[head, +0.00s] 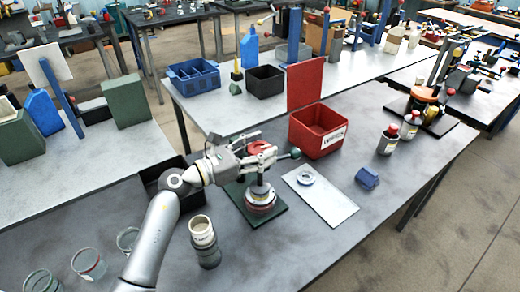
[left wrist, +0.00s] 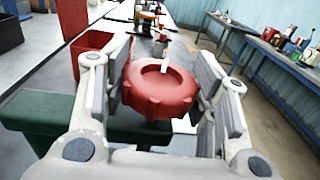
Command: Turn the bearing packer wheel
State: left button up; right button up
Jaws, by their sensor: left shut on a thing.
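The bearing packer (head: 261,200) stands upright on a dark green base plate (head: 281,219) on the near table. Its red wheel (head: 262,147) is at the top, partly hidden by my gripper in the head view. In the left wrist view the red lobed wheel (left wrist: 158,92) sits between the two finger pads, with a white mark near its centre. My left gripper (head: 264,160) is shut on this wheel from the left side. My right gripper is not in view.
A red bin (head: 319,138) with a raised lid stands behind the packer. A white sheet (head: 322,201) with a ring lies to its right, beside a small blue block (head: 367,178). Bottles (head: 388,140) stand further right.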

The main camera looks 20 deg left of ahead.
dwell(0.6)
pick_arm(q)
jog(key=o, duration=1)
jog(key=shift+a, duration=0.1)
jog(key=v, duration=1.2)
